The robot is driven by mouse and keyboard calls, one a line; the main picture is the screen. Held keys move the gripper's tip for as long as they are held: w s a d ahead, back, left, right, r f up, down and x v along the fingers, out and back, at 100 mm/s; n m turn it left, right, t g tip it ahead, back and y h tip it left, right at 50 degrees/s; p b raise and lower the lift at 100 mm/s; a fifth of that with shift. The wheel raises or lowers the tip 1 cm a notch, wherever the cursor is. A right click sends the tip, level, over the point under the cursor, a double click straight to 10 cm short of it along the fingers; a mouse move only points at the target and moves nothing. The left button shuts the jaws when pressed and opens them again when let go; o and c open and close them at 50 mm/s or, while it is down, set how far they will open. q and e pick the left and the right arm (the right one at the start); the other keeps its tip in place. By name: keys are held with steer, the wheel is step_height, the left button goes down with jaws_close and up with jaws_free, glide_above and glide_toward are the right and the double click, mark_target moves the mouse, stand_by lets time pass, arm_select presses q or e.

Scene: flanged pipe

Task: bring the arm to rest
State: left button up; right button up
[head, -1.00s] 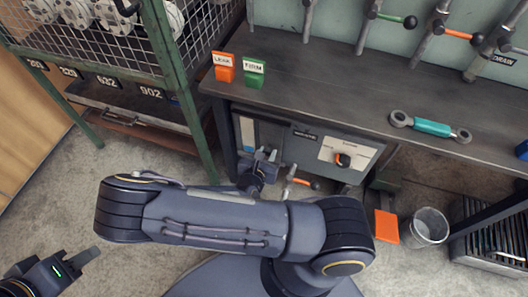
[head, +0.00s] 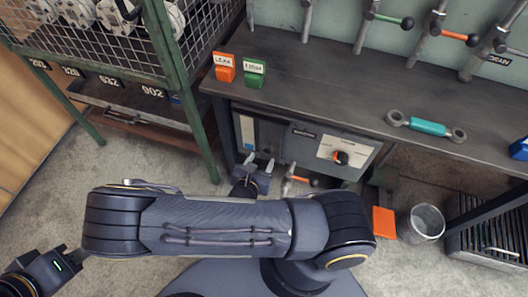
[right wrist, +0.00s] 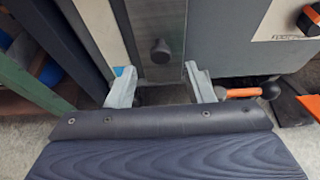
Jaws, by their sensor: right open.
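My right gripper (head: 259,164) is open and empty, in front of the cabinet under the bench in the head view. In the right wrist view its two fingers (right wrist: 162,86) stand apart before a grey metal panel with a round knob (right wrist: 161,52), with nothing held between them. My right arm (head: 215,226) lies across the lower middle of the head view.
An orange-handled valve (head: 304,180) is just right of my right gripper. The bench (head: 325,78) holds orange (head: 224,73) and green (head: 254,80) signs and a teal-gripped wrench (head: 428,127). A wire rack (head: 183,90) stands left; a bucket (head: 425,223) stands right.

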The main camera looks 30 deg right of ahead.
steer(key=shift+v, duration=1)
steer(key=s+r+m+g+y, duration=0.1)
steer(key=s+r+m+y, duration=0.35)
steer(key=r+m, duration=0.4)
steer(key=s+r+m+g+y, duration=0.1)
steer(key=s+r+m+y, duration=0.3)
steer(key=r+m, duration=0.5)
steer(key=s+r+m+g+y, duration=0.1)
steer(key=s+r+m+y, duration=0.1)
steer(key=r+m+y, duration=0.65)
step_height(320, 180, up, 30)
steer(key=m+h+p, duration=0.1)
steer(key=h+p, duration=0.1)
steer(key=p, duration=2.9)
steer(key=shift+s+m+h, duration=0.15)
steer(key=shift+m+h, duration=0.15)
steer(key=shift+h, duration=0.1)
